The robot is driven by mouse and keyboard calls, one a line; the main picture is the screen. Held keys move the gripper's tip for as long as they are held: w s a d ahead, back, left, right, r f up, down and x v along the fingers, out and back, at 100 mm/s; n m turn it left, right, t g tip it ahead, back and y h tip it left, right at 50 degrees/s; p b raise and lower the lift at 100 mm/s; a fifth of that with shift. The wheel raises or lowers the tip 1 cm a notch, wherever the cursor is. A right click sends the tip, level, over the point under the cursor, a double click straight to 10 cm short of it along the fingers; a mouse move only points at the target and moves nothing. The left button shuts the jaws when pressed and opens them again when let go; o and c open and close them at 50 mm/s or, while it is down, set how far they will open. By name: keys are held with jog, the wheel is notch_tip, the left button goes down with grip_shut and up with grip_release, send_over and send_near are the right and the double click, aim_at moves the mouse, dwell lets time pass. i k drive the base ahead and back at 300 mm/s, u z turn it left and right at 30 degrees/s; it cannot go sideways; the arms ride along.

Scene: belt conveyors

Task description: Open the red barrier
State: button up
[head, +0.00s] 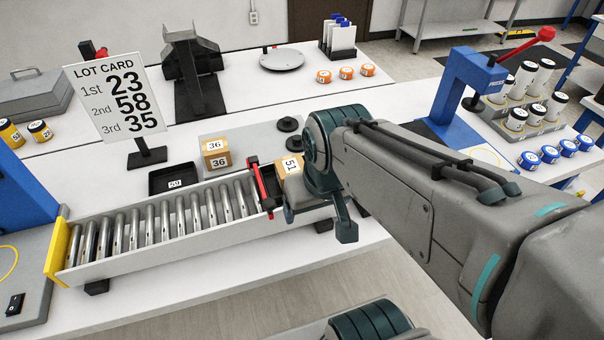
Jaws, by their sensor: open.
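The red barrier (260,188) stands across the roller conveyor (170,250) near its right end. It has a red bar and a dark part below it. A cardboard box marked 51 (290,170) sits just right of the barrier, partly hidden by my arm. My gripper (318,222) hangs over the conveyor's right end, close to the right of the barrier. The wrist hides part of the gripper and the conveyor end. The gripper is open, and I cannot tell whether it touches the box or the barrier.
A lot card (118,95) reads 23, 58, 35. A box marked 36 (216,153) and a black tray marked 59 (174,180) stand behind the conveyor. A blue press (462,85) is at right. The rollers left of the barrier are empty.

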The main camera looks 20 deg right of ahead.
aim_at(262, 185)
jog(key=u, duration=1.8)
jog(key=k, duration=0.8)
jog(key=z, duration=1.65)
jog(key=i, duration=0.5)
